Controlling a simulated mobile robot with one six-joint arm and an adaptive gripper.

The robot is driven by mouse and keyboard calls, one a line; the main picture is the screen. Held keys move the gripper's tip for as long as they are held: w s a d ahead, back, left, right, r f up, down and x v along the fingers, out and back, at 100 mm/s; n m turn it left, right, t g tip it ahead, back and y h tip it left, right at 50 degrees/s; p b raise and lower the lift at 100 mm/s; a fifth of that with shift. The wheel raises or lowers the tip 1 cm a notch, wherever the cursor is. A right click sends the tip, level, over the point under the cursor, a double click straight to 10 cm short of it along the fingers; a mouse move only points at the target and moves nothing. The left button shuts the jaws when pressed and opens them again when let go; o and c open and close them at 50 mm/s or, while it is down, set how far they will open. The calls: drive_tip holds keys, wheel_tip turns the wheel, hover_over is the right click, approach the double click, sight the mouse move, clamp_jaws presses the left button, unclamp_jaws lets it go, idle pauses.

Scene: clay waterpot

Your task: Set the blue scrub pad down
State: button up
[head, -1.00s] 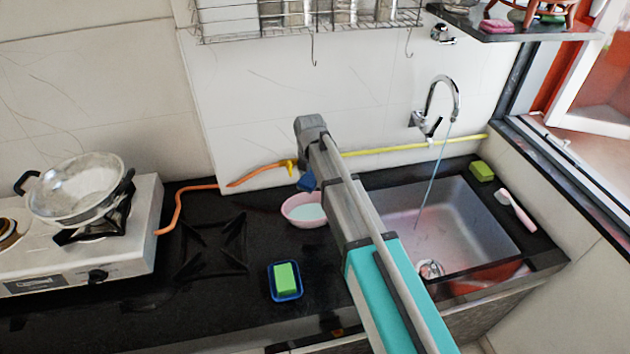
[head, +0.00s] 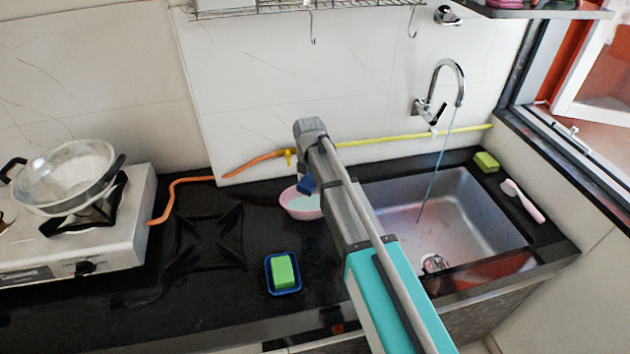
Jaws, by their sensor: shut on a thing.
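The blue scrub pad (head: 307,185) shows as a small dark blue piece at the left edge of my arm. It is above the counter and overlaps the pink bowl (head: 299,208) in the picture. My gripper (head: 311,174) is mostly hidden behind my arm, and its fingertips do not show clearly. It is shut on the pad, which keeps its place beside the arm. Whether the pad touches the bowl cannot be told.
A blue dish (head: 270,288) with a green sponge (head: 284,271) sits on the black counter (head: 215,305). A stove (head: 80,245) with a pan stands left, a sink (head: 455,215) right. An orange hose (head: 185,182) runs behind. Bare counter surrounds the dish.

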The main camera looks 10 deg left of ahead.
drive_tip(key=b, duration=0.4)
hover_over(310, 206)
drive_tip(key=shift+f, duration=2.45)
drive_tip(key=o, duration=0.8)
wheel_tip(310, 206, up, 7)
drive_tip(key=p, duration=0.7)
drive_tip(key=shift+s+r, duration=0.1)
